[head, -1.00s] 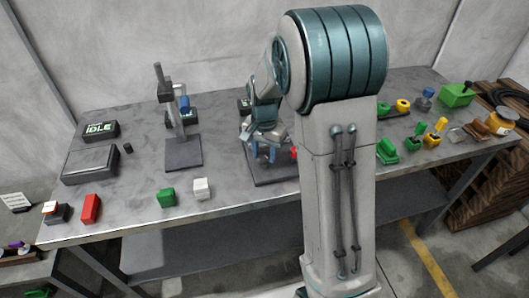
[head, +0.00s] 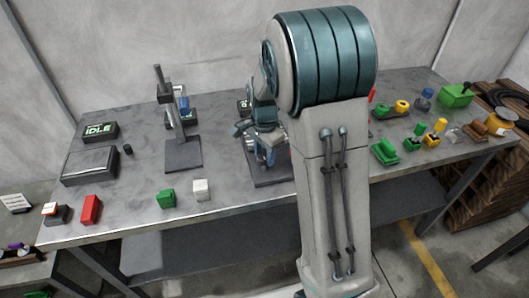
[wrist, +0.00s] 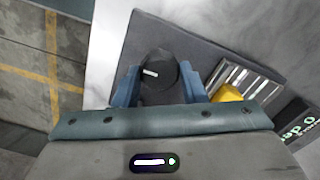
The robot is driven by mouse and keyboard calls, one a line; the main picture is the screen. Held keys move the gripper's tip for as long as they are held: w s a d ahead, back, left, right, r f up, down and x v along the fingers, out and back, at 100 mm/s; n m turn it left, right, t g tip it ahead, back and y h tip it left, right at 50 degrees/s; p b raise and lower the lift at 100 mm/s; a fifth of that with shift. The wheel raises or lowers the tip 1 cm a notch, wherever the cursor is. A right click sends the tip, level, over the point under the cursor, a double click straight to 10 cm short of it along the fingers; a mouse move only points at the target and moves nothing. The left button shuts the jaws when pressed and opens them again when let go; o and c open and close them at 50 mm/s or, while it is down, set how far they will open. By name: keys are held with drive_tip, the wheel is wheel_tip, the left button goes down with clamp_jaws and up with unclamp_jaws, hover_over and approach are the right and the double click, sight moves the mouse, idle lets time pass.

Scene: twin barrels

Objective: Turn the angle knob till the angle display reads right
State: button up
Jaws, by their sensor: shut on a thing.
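A round black knob (wrist: 158,67) with a white pointer line shows in the wrist view. The line points to the left, tilted slightly. My gripper (wrist: 160,84) has its blue fingers on both sides of the knob and is shut on it. In the head view my gripper (head: 266,152) is low over a dark base plate (head: 272,178), and my arm hides the knob. A dark display (wrist: 298,128) with green characters is at the right edge of the wrist view, sideways and cut off; "deg" seems legible, but I cannot read the full value. It is mostly hidden in the head view (head: 243,107).
A yellow part (wrist: 228,94) and a striped metallic piece (wrist: 262,88) lie right of the knob. A dark stand (head: 183,152) is left of my gripper. Green (head: 166,198) and white (head: 201,189) blocks sit near the table's front edge. Several coloured parts lie at right.

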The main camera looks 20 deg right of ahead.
sight(264, 155)
drive_tip(key=shift+w+r, duration=0.1)
drive_tip(key=o, duration=1)
wheel_tip(264, 155, up, 14)
drive_tip(key=shift+f, duration=0.1)
drive_tip(key=s+f+n+t, duration=0.1)
drive_tip(key=s+n, duration=0.3)
drive_tip(key=s, duration=0.3)
drive_tip(key=s+f+n+t, duration=0.1)
drive_tip(key=s+n, duration=0.3)
drive_tip(key=s, duration=0.3)
drive_tip(key=s+n+t, duration=0.1)
drive_tip(key=s+n, duration=0.3)
drive_tip(key=s, duration=0.3)
drive_tip(key=shift+s+f+n, duration=0.3)
drive_tip(key=shift+f, duration=0.1)
